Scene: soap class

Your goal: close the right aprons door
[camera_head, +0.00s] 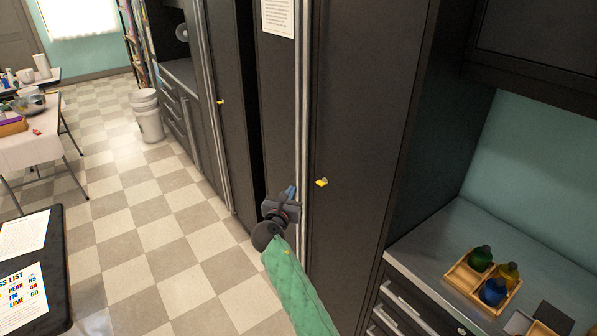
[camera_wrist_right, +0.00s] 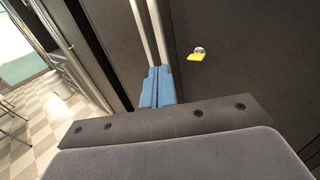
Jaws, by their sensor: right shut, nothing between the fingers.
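A tall dark cabinet door (camera_head: 362,110) with a small yellow key tag (camera_head: 321,182) stands in front of me; I take it for the right aprons door, but no label is readable. It looks shut or nearly shut beside the door with a white sheet (camera_head: 277,18). Two long metal handles (camera_head: 302,90) run side by side along their meeting edges. My right gripper (camera_head: 291,192) is at the lower part of these handles. In the right wrist view its blue fingertips (camera_wrist_right: 157,88) are together, close to the handles; contact is unclear. The yellow tag (camera_wrist_right: 197,56) is right of them. My left gripper is out of view.
A counter (camera_head: 445,235) with a wooden tray (camera_head: 461,278) of bottles is at the right. Another tall dark door (camera_head: 236,130) stands further left. Checkered floor (camera_head: 150,200) is open on the left. A dark table (camera_head: 68,290) with papers is at the lower left.

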